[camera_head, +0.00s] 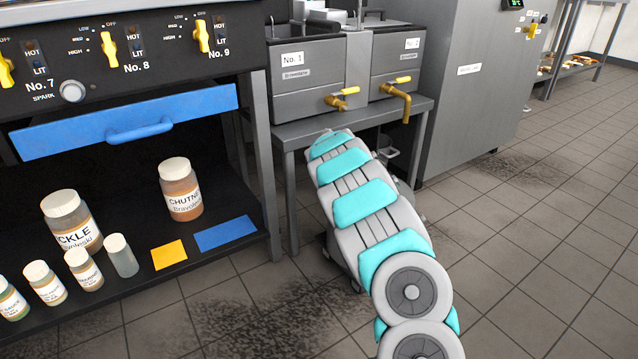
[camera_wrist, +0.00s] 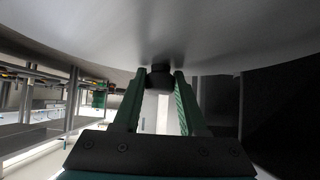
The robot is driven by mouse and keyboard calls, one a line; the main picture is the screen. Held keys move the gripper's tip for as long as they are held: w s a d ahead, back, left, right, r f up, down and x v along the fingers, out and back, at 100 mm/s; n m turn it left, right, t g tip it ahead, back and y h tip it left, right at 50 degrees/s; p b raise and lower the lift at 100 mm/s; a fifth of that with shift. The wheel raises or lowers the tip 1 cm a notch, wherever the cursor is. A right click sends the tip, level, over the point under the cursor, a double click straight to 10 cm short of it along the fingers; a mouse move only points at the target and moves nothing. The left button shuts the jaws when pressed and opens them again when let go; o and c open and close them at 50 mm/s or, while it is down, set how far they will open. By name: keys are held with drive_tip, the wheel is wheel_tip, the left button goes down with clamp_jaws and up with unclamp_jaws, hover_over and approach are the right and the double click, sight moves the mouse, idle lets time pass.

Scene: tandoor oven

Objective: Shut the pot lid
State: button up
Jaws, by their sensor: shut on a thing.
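A large, smooth grey metal surface (camera_wrist: 160,30), which looks like the pot lid, fills the top of the wrist view, with its curved edge across the middle. A dark round knob (camera_wrist: 160,80) sticks out from it. My gripper (camera_wrist: 158,77) has its two green fingers on either side of the knob, shut on it. The pot itself cannot be made out. In the head view my arm reaches towards the table under the fryers, and my gripper and the lid are hidden there.
Two fryers with brass taps (camera_head: 397,92) stand on a grey metal table (camera_head: 290,133). At left are a blue drawer (camera_head: 70,135) and a black shelf with several labelled jars (camera_head: 181,190). A grey cabinet (camera_head: 470,110) stands at right. The tiled floor at right is clear.

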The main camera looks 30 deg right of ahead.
drive_tip(key=shift+d+f, duration=0.1)
drive_tip(key=shift+f, duration=0.3)
drive_tip(key=shift+f, duration=0.2)
drive_tip(key=o, duration=0.5)
drive_tip(key=shift+d+f, duration=0.1)
drive_tip(key=shift+f, duration=0.1)
drive_tip(key=o, duration=0.6)
drive_tip(key=shift+c, duration=0.2)
drive_tip(key=shift+r, duration=0.1)
